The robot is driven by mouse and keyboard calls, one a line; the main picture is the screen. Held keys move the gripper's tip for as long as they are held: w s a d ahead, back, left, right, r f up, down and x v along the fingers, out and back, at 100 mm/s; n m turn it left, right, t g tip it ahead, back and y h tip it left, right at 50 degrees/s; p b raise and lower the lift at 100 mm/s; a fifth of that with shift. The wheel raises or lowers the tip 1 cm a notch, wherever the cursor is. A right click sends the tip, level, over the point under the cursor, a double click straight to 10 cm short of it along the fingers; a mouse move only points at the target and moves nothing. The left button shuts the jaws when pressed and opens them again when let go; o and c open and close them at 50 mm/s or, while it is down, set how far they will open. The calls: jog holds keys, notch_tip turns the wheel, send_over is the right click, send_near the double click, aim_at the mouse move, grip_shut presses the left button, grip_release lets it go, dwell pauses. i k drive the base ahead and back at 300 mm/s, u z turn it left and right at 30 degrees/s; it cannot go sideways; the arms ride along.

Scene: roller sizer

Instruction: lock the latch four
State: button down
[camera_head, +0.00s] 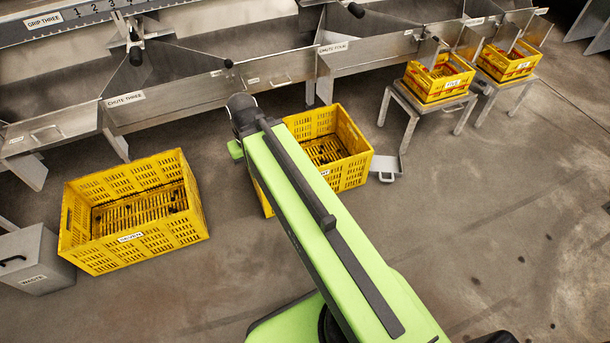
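A row of steel chutes runs across the top, with the plate of chute three (126,98) at left and the plate of chute four (333,47) right of the middle. A small black knob (228,63) sits on the upper edge of the steel front between them. Smaller plates on the steel are too small to read, so I cannot tell which part is latch four or how it stands. My green arm reaches up from the bottom right to a dark joint at the chute front. My gripper's fingers do not show.
A yellow crate (135,258) stands on the floor at left beside a grey waste bin (45,285). Another yellow crate (358,174) is partly behind my arm, with a grey scoop-like pan (387,176) beside it. Yellow crates sit on steel stands (440,106) at upper right.

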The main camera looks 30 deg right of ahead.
aim_at(227, 62)
jog(key=u, duration=0.45)
jog(key=i, duration=0.7)
jog(key=u, duration=0.65)
